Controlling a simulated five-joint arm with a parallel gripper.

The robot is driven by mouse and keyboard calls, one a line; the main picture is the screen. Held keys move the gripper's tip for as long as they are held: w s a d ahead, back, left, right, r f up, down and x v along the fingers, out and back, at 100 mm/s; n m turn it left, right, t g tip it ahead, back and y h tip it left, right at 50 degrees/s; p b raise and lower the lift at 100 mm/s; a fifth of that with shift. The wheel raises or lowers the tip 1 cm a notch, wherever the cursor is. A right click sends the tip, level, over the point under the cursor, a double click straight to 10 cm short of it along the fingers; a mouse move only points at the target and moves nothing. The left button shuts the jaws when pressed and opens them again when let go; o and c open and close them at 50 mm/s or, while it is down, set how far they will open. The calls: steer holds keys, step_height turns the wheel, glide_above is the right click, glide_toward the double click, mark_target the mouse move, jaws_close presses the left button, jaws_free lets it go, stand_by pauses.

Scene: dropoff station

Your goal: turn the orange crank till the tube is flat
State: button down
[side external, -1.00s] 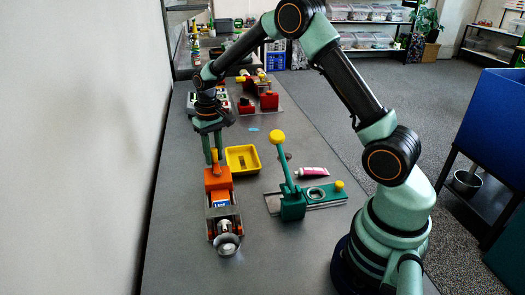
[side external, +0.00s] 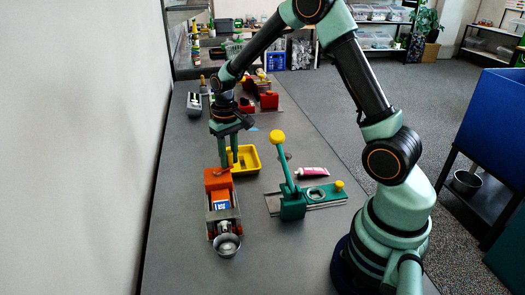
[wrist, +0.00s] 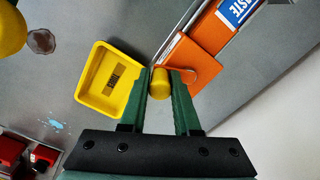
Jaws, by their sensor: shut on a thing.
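The squeezer stands on the left of the bench, with an orange block (side external: 217,179) at its far end. I cannot tell how flat the tube is.
A metal cup (side external: 227,245) stands at the squeezer's near end. A yellow tray (side external: 254,165) is close behind my gripper. A green lever press (side external: 292,207) and a pink tube (side external: 313,172) are to the right. A wall borders the left; the near bench is clear.

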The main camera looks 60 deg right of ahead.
steer(key=c, duration=0.6)
jaws_free()
steer(key=shift+c, duration=0.2)
steer(key=shift+r, duration=3)
steer(key=shift+s+a+r, duration=0.1)
steer(key=shift+r, duration=0.25)
steer(key=s+a+r+n+t, duration=0.1)
steer(key=s+a+r+t, duration=0.1)
steer(key=s+r, duration=0.3)
steer(key=s+a+r+n+t, duration=0.2)
steer(key=s+a+r, duration=0.3)
steer(key=s, duration=0.4)
steer(key=shift+s+a+r+t, duration=0.2)
steer(key=shift+s+r+t, duration=0.15)
steer(key=shift+r+t, duration=0.35)
